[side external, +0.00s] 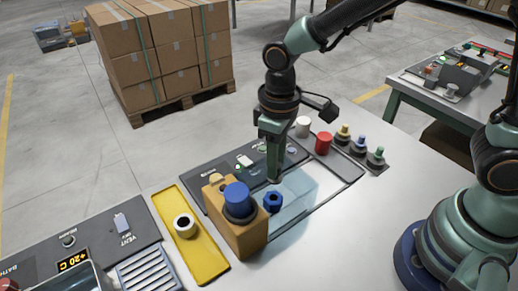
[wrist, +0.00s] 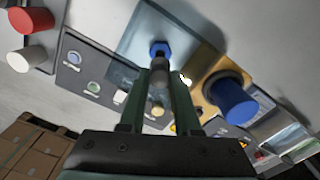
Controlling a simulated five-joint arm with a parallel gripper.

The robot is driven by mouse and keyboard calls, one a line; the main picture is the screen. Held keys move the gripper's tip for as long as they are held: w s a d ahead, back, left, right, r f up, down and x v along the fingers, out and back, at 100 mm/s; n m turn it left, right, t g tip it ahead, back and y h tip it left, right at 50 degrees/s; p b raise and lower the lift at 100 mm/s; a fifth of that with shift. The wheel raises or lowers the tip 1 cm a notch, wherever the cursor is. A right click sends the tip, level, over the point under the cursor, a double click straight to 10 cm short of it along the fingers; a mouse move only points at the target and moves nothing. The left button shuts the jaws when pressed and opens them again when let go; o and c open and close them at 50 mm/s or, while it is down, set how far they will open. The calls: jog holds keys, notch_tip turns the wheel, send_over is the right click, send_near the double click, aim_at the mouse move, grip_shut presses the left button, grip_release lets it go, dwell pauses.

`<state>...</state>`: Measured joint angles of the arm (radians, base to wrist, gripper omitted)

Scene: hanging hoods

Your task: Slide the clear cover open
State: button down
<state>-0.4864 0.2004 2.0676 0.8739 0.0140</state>
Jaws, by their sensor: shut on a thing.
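The clear cover (side external: 298,186) is a bluish see-through pane lying over a framed opening in the white bench. It also shows in the wrist view (wrist: 190,28). A blue six-sided piece (side external: 273,202) shows at the pane, just in front of my gripper; it appears in the wrist view too (wrist: 160,48). My gripper (side external: 273,178) points down over the cover's back part. In the wrist view its fingers are closed around a small grey-brown post (wrist: 158,80), which looks like the cover's knob. The fingers hide the post's base, and whether it joins the pane cannot be told.
A tan block with a blue cap (side external: 238,200) stands close left of the cover. A yellow tray with a roll (side external: 190,245) lies further left. A dark control panel (side external: 225,172) runs behind. White (side external: 303,126) and red (side external: 323,143) cylinders stand behind right.

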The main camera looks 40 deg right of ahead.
jog(key=d, duration=1.3)
jog(key=c, duration=0.6)
grip_release()
jog(key=shift+a, duration=0.1)
notch_tip(320, 180, up, 12)
jog(key=shift+r, duration=0.1)
jog(key=s+d+m+t, duration=0.1)
jog(key=t, duration=0.1)
jog(key=s+d+m+t, duration=0.1)
jog(key=m, duration=0.1)
jog(key=s+d+m+t, duration=0.1)
jog(key=d+m+t, duration=0.1)
jog(key=shift+s+r+t, duration=0.25)
jog(key=shift+t, duration=0.05)
